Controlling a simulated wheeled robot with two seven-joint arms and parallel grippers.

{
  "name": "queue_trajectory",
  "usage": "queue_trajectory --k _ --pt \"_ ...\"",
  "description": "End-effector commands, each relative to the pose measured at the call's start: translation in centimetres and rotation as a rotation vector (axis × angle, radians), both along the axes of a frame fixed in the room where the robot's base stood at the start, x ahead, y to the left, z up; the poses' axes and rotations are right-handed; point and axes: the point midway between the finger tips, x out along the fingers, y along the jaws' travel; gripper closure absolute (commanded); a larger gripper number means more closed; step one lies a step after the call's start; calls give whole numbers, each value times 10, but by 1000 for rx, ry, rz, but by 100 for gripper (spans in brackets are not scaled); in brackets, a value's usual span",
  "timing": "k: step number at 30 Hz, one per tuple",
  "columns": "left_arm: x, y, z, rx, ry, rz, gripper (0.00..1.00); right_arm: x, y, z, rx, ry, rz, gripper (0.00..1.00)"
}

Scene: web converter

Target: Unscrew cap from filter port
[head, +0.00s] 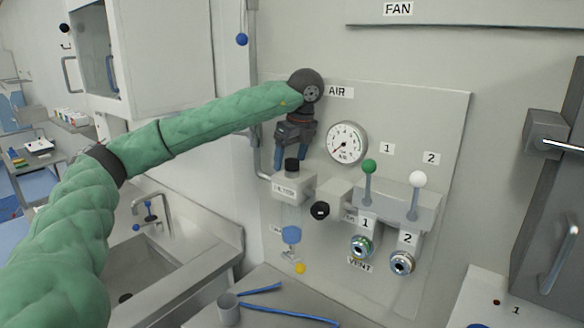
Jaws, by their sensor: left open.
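The filter unit (293,188) is a light block mounted on the wall panel, with a clear bowl below it. A black cap (292,165) sits upright on its top port. My left gripper (291,158) hangs from the wrist with its blue fingers pointing down. The fingers are open, close to the cap and around or just above it; I cannot tell if they touch it. A second black knob (320,210) faces outward to the right of the filter. My right gripper is not in view.
A pressure gauge (346,143) and green (369,166) and white (418,178) levers are right of the gripper. A grey cup (229,309) and blue tubes lie on the counter below. A sink (140,272) is at left.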

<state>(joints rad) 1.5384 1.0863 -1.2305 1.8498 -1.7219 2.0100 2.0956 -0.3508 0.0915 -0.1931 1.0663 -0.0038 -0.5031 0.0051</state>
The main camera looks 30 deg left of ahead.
Motion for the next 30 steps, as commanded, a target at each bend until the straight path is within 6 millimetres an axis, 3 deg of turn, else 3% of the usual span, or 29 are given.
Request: queue_trajectory --k 18,30 --pt "3 -3 -1 -3 -6 -282 12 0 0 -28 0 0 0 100" --pt "3 -4 1 -2 -4 -353 12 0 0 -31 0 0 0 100"
